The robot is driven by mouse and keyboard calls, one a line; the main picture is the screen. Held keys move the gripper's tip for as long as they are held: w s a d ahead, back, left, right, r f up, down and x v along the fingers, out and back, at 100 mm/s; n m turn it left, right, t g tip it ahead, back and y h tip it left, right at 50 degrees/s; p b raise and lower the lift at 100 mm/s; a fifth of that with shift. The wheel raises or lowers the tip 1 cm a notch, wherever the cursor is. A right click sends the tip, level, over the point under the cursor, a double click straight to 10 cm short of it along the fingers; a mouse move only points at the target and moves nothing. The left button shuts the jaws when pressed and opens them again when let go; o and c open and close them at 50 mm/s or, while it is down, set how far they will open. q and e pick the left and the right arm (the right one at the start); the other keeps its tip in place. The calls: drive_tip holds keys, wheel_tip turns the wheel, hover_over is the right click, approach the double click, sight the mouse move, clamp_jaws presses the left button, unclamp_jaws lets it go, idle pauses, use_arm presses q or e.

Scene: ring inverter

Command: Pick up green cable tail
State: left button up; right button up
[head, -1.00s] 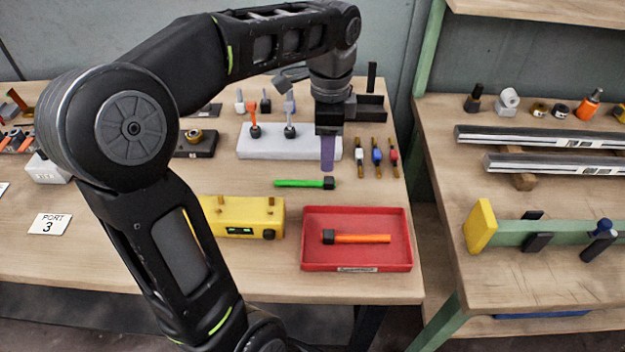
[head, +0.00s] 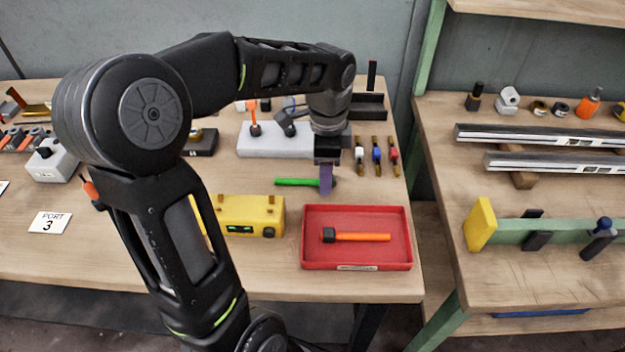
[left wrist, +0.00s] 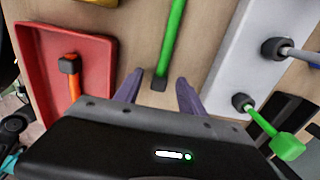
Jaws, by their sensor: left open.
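The green cable tail (head: 297,182) lies on the table between the white block and the red tray, with its dark connector end to the right. My left gripper (head: 326,180) is pointing down at that connector end and hides part of it. In the left wrist view, the green cable tail (left wrist: 171,40) runs from the top edge down to its dark end (left wrist: 159,82). My left gripper (left wrist: 158,90) is open there, its two purple fingers on either side of the dark end. Nothing is held. My right gripper is in neither view.
A red tray (head: 357,267) with an orange cable tail (head: 362,238) stands in front. A yellow box (head: 252,210) is to the left. A white block (head: 270,146) with upright plugs stands behind. Small coloured parts (head: 377,155) lie to the right.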

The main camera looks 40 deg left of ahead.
use_arm(q)
drive_tip(key=shift+c, duration=0.6)
clamp_jaws()
idle(0.3)
